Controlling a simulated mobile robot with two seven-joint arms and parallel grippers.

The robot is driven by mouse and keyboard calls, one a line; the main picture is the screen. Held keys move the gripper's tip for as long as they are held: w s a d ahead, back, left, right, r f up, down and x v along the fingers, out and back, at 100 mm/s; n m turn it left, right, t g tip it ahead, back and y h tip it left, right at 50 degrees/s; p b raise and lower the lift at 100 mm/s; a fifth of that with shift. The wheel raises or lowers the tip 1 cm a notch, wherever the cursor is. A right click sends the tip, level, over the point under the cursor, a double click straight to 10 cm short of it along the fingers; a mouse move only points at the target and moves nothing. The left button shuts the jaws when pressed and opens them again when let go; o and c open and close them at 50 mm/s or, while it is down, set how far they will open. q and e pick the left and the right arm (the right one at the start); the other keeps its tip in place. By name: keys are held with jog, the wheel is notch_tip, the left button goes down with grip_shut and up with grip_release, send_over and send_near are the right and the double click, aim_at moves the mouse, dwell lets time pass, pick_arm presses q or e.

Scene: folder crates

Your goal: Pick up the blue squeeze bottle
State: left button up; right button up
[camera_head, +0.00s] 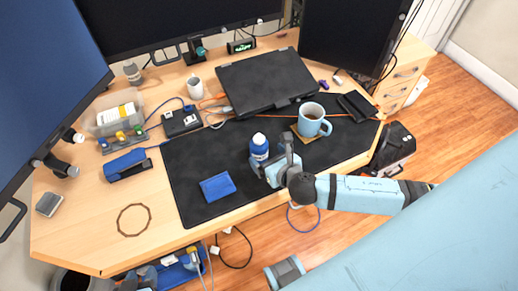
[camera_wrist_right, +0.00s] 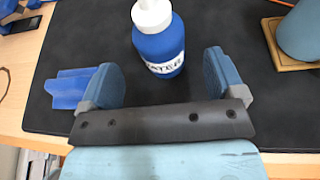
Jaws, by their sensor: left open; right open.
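The blue squeeze bottle (camera_head: 259,148) with a white cap stands upright on the dark desk mat. My right gripper (camera_head: 273,163) is open and empty at the near side of the bottle. In the right wrist view its two blue fingers (camera_wrist_right: 160,82) are spread, and the bottle stands just beyond the gap between them.
A blue mug (camera_head: 312,120) stands on a wooden coaster right of the bottle. A blue wallet-like item (camera_head: 217,187) lies left of the right gripper. A closed black laptop (camera_head: 266,82) lies behind.

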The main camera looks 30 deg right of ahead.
aim_at(264, 152)
pick_arm(q)
jog(key=shift+w+a, duration=0.15)
pick_arm(e)
jog(key=shift+w+f, duration=0.2)
jog(key=shift+w, duration=0.35)
pick_arm(q)
jog(key=shift+a+f+b, duration=0.25)
jog(key=shift+b, duration=0.05)
pick_arm(e)
jog(key=x, duration=0.4)
jog(key=shift+w+f, duration=0.25)
jog(key=shift+w, duration=0.05)
pick_arm(q)
jog(key=shift+d+r, duration=0.15)
jog(key=shift+d, duration=0.15)
pick_arm(e)
jog(key=c, duration=1.2)
jog(key=shift+r, duration=0.15)
pick_arm(q)
jog(key=r+p, duration=0.1)
jog(key=p, duration=0.1)
jog(key=r+p, duration=0.1)
jog(key=p, duration=0.1)
jog(key=shift+a+r, duration=0.25)
jog(key=shift+a, duration=0.05)
pick_arm(e)
notch_tip(264, 152, up, 20)
jog(key=shift+f, duration=0.1)
